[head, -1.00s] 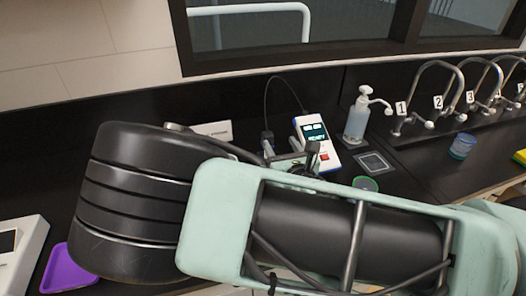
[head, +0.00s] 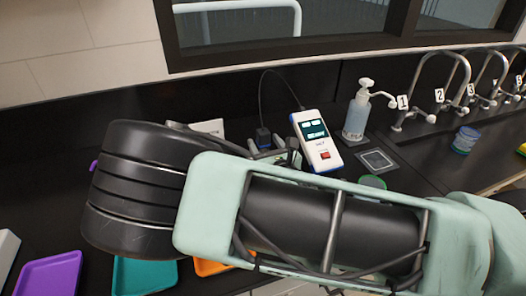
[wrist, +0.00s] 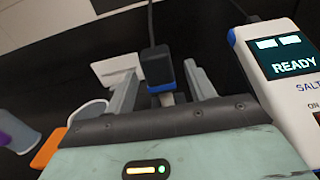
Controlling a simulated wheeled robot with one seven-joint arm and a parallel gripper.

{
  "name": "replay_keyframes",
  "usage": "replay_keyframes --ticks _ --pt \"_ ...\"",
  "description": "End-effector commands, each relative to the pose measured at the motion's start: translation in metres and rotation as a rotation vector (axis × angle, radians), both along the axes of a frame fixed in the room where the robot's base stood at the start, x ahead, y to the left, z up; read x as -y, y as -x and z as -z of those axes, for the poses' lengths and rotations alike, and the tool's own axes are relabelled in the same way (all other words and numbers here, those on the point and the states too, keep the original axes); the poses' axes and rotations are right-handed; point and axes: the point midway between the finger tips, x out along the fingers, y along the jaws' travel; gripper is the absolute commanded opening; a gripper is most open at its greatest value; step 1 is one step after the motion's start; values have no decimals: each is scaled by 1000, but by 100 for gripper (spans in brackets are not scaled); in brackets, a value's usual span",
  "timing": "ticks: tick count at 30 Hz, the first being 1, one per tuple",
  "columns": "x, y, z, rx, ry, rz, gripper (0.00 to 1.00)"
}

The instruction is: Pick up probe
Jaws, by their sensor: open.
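The probe (head: 263,138) is a dark upright block with a blue band at its lower end and a black cable from its top. In the wrist view the probe (wrist: 157,68) shows between the two grey fingers of my gripper (wrist: 160,86). The fingers are open, with a visible gap on each side of it. Its pale lower tip is partly hidden by my gripper's body. In the head view my arm covers most of my gripper (head: 276,151). The white and blue salt meter (head: 316,145) stands right of the probe; its screen reads READY in the wrist view (wrist: 290,62).
A pump bottle (head: 357,117), a dark square pad (head: 377,160) and a green-rimmed dish (head: 372,182) are to the right, before numbered taps (head: 454,85). A white card (head: 210,128) stands behind. Purple (head: 50,273), teal (head: 145,273) and orange (head: 211,267) trays lie at the front left.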

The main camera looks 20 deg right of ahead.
Motion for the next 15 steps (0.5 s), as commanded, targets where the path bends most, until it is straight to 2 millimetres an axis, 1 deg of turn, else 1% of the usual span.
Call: replay_keyframes --ticks 1,3,6,9,15 --pt "1 -10 -4 2 -2 1 55" --pt "1 -21 -4 2 -3 1 55" --pt "1 -32 -2 0 0 1 55" --pt "0 -37 -1 0 0 0 55" --pt "0 -37 0 0 0 0 55"
